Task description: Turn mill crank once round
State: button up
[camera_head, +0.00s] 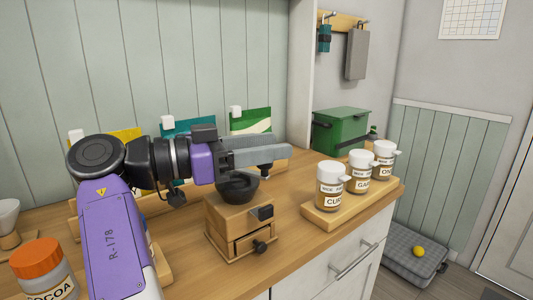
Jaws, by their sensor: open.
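The mill is a wooden box (225,222) with a dark bowl (238,190) on top and a small front drawer with a black knob (261,247). It stands upright on the counter. A small dark block (262,213) sits at its upper front edge. My gripper (280,157) reaches in from the left, its grey fingers pointing right above the bowl. The jaws are open. I cannot make out the crank clearly; the gripper covers the space above the bowl. I cannot tell whether a finger touches any part of the mill.
A wooden tray (322,218) with several labelled white-lidded jars stands to the right. Behind it is a green box (341,130). An orange-lidded cocoa jar (42,270) is at the front left. Colourful packets stand behind my arm. Bare counter (285,258) lies right of the mill.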

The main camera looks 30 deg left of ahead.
notch_tip(320, 180, up, 17)
jog(key=p, duration=1)
